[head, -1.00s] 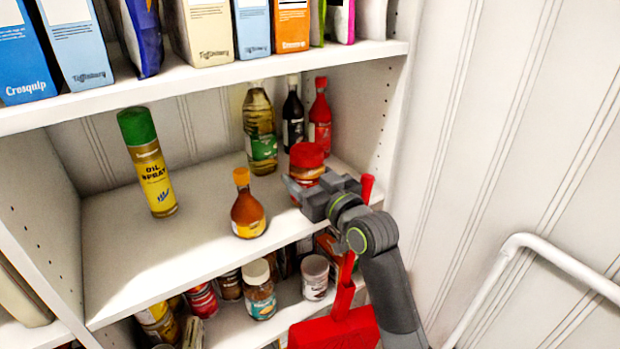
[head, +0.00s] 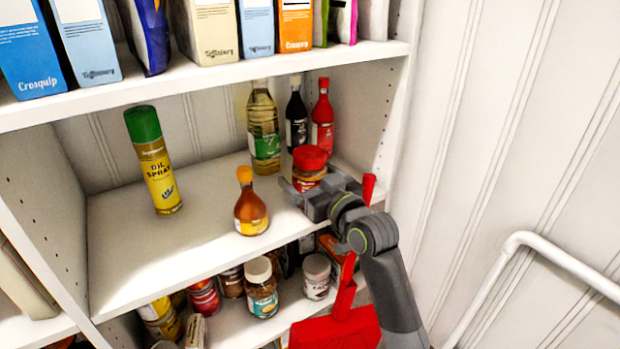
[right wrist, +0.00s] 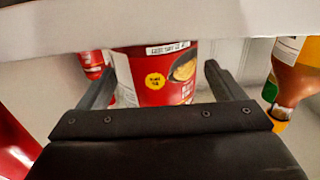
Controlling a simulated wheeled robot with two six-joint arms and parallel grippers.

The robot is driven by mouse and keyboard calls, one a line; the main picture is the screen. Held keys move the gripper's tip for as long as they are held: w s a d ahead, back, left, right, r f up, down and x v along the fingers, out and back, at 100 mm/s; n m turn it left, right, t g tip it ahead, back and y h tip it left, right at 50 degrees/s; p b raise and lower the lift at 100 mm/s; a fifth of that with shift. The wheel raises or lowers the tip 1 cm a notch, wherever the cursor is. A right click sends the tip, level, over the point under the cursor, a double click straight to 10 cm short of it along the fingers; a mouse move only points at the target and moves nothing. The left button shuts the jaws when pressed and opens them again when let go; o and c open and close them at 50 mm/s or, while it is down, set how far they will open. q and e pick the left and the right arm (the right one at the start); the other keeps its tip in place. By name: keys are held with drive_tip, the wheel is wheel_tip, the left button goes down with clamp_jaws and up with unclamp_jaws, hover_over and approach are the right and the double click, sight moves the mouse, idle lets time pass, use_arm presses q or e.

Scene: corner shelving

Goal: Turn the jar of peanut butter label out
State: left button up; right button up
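The peanut butter jar (head: 309,178), with a red lid, stands on the middle shelf near its right end. My right gripper (head: 312,198) reaches in from the right at the jar's front and hides its lower part. In the right wrist view, which looks upside down, the jar (right wrist: 155,78) sits between the two spread fingers (right wrist: 157,88). A red face with a yellow round badge and a food picture faces that camera. A gap shows beside the right finger; I cannot tell whether the left finger touches. My left gripper is not in view.
An orange-capped sauce bottle (head: 250,208) stands left of the jar. An oil bottle (head: 264,135), a dark bottle (head: 296,118) and a red bottle (head: 322,120) stand behind. Oil spray (head: 155,165) is farther left. A red-handled dustpan (head: 338,328) is below my arm.

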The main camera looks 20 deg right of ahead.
drive_tip(key=shift+f, duration=0.2)
drive_tip(key=shift+s+d, duration=0.15)
drive_tip(key=shift+s, duration=0.15)
drive_tip(key=v, duration=1.6)
drive_tip(key=shift+s+r, duration=0.2)
drive_tip(key=shift+s, duration=0.15)
drive_tip(key=shift+d, duration=0.1)
